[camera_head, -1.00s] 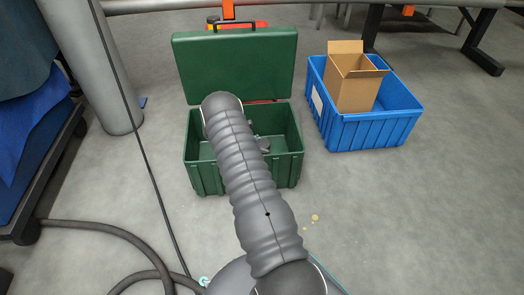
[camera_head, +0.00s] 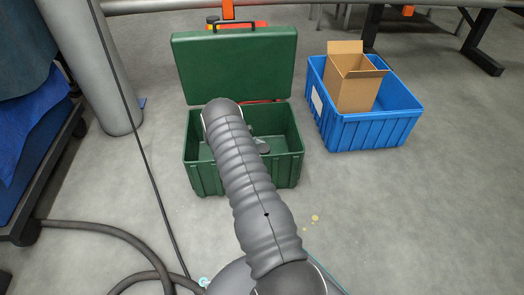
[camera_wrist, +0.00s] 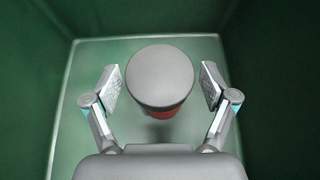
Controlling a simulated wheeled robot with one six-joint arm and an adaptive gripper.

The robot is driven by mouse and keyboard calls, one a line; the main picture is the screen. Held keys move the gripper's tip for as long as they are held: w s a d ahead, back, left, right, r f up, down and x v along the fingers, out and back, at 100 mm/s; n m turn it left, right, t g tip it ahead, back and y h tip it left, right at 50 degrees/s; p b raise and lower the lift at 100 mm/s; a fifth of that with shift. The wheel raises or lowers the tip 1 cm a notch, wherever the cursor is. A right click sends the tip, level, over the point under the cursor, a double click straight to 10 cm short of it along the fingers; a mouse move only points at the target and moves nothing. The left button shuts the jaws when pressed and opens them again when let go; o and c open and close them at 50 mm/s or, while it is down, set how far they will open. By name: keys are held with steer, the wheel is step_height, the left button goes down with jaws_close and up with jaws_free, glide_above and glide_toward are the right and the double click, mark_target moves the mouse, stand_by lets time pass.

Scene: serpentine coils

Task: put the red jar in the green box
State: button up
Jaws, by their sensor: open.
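The green box (camera_head: 203,178) stands on the floor with its lid raised at the back. In the wrist view, the red jar (camera_wrist: 160,76) is seen from above, with a round grey lid and a sliver of red body below it. It is inside the green box, over the pale green bottom (camera_wrist: 85,130); I cannot tell if it touches it. My gripper (camera_wrist: 161,86) is open, one finger on each side of the jar, with gaps between. In the head view my arm hides the jar and most of the gripper.
A blue crate (camera_head: 375,133) holding an open cardboard box (camera_head: 352,92) stands right of the green box. A grey column (camera_head: 100,75) and dark hoses (camera_head: 110,236) are at left.

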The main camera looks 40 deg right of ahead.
steer(key=shift+r, duration=0.2)
steer(key=v, duration=1.2)
steer(key=s+a+r+m+t+y, duration=0.2)
steer(key=s+a+r, duration=0.15)
steer(key=r, duration=0.65)
steer(key=s+a+r+m+t+y, duration=0.1)
steer(key=s+a+r+m, duration=0.3)
steer(key=r, duration=0.6)
steer(key=s+a+r+t+y, duration=0.2)
steer(key=a+r, duration=0.4)
steer(key=r, duration=0.5)
steer(key=s+a+r+m+t+y, duration=0.1)
steer(key=s+a+r+t, duration=0.1)
steer(key=s+a+r, duration=0.3)
steer(key=s+a+r+m+t+y, duration=0.1)
steer(key=s+a+r+m+y, duration=0.15)
steer(key=s, duration=0.45)
steer(key=s+a+m+t+y, duration=0.2)
steer(key=s+a, duration=0.4)
steer(key=s, duration=0.8)
steer(key=shift+t+p, duration=0.45)
steer(key=shift+t, duration=0.45)
steer(key=shift+a, duration=0.1)
